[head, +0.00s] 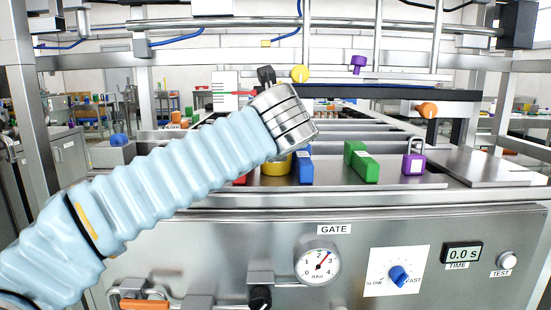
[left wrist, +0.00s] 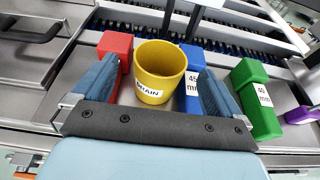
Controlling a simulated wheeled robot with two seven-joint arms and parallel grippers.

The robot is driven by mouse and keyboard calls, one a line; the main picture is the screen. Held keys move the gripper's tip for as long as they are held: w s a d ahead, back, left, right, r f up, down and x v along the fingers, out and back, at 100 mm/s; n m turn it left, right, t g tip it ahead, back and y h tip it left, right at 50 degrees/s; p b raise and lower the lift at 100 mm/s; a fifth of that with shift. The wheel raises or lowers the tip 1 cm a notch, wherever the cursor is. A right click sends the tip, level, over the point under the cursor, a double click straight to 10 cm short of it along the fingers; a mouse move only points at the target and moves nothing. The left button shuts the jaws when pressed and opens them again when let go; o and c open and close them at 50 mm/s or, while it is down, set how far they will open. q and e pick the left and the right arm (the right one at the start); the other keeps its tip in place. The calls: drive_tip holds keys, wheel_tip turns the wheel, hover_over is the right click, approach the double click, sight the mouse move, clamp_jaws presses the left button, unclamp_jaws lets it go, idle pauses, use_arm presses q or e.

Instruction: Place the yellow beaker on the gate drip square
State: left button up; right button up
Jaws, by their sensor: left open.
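The yellow beaker (left wrist: 160,70) stands upright in the left wrist view, its open mouth toward the camera and a partly covered label on its side. In the head view only a bit of yellow (head: 276,166) shows below my left wrist. My left gripper (left wrist: 158,69) is open, with one finger on each side of the beaker in the picture. I cannot tell whether the fingers touch it. In the head view my left arm hides the fingers. A panel marked GATE (head: 334,230) is at the front; I cannot make out a drip square.
A red block (left wrist: 114,46) and a blue block (left wrist: 190,82) stand close on either side of the beaker. A green block (head: 361,162) and a purple padlock (head: 414,160) are further right. The metal deck (head: 325,179) between the blue and green blocks is clear.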

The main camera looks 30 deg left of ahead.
use_arm(q)
drive_tip(key=x, duration=0.4)
drive_tip(key=c, duration=1.1)
drive_tip(key=shift+c, duration=0.2)
drive_tip(key=shift+r, duration=0.15)
